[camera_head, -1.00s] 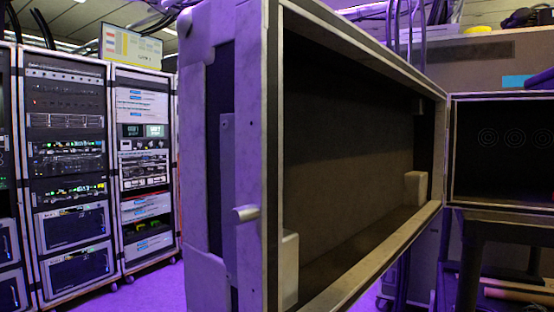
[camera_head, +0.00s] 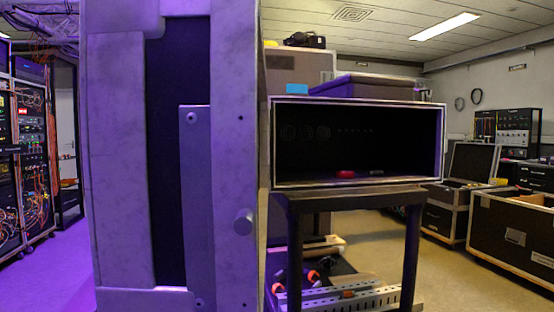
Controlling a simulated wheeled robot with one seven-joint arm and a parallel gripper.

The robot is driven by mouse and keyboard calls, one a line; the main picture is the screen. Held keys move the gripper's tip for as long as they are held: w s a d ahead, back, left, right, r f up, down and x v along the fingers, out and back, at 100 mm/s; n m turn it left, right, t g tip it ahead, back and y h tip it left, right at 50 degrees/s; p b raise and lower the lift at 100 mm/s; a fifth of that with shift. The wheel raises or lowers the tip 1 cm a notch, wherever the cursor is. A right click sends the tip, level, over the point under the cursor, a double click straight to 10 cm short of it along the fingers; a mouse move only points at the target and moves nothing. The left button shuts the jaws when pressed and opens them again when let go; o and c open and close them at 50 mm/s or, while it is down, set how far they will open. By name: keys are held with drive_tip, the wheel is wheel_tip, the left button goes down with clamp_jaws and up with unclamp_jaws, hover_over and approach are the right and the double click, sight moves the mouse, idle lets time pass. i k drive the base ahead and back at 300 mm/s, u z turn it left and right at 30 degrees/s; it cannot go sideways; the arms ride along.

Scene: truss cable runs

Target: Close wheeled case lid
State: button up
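A pale-edged panel with a dark inset (camera_head: 120,170) fills the left of the view, very close, seen nearly edge-on; a short round peg (camera_head: 243,222) sticks out of it. Right of it, a dark open-fronted box (camera_head: 355,140) with a pale rim stands on a black stand. Farther back on the right, a black case with metal edges has its lid raised (camera_head: 470,162). In front of it is another open-topped case (camera_head: 510,235). I cannot tell which one the task means, and wheels are not clear on them. My gripper is not in view.
Equipment racks with cables (camera_head: 30,150) stand at the far left. A perforated metal rail (camera_head: 345,297) and small orange-and-black items lie below the stand (camera_head: 409,250). Open floor (camera_head: 450,285) lies between the stand and the cases.

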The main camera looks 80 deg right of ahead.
sight(174, 98)
drive_tip(key=z, duration=2.2)
drive_tip(key=k, duration=0.5)
drive_tip(key=u, duration=2.55)
drive_tip(key=i, duration=1.75)
drive_tip(key=z, duration=2.8)
